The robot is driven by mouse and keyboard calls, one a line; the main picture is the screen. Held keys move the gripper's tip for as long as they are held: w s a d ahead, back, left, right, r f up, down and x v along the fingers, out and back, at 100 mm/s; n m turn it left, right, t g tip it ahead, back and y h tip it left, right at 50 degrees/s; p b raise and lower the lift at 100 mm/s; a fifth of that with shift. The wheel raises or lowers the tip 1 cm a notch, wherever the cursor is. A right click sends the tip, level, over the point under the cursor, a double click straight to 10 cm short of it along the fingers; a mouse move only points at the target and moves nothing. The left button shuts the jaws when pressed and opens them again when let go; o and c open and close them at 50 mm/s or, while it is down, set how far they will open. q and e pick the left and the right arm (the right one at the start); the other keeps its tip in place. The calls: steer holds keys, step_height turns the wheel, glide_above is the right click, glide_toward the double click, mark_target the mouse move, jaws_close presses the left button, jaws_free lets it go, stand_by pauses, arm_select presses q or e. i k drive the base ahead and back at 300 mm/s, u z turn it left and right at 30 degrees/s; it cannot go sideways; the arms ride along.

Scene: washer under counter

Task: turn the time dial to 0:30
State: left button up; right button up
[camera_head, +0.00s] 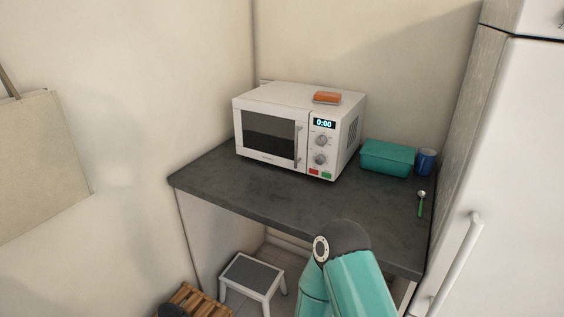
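A white microwave (270,136) stands on the dark counter, its door shut. Its display (324,123) reads 0:00. Two round dials sit one above the other below the display, an upper dial (321,140) and a lower dial (320,159). I cannot tell from their markings which is the time dial. A red button (314,172) and a green button (327,175) are below them. Neither gripper is in view. A teal arm link of mine shows at the bottom, in front of the counter.
The counter (290,205) is clear in front of the microwave. A teal container (387,158), a blue cup (426,161) and a green-handled spoon (421,203) are on its right. A fridge (510,180) bounds the right; a step stool (252,275) stands below.

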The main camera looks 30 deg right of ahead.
mark_target(320, 160)
steer(key=z, duration=0.05)
steer(key=k, duration=1.1)
steer(key=z, duration=0.35)
steer(key=i, duration=0.9)
steer(key=z, duration=0.05)
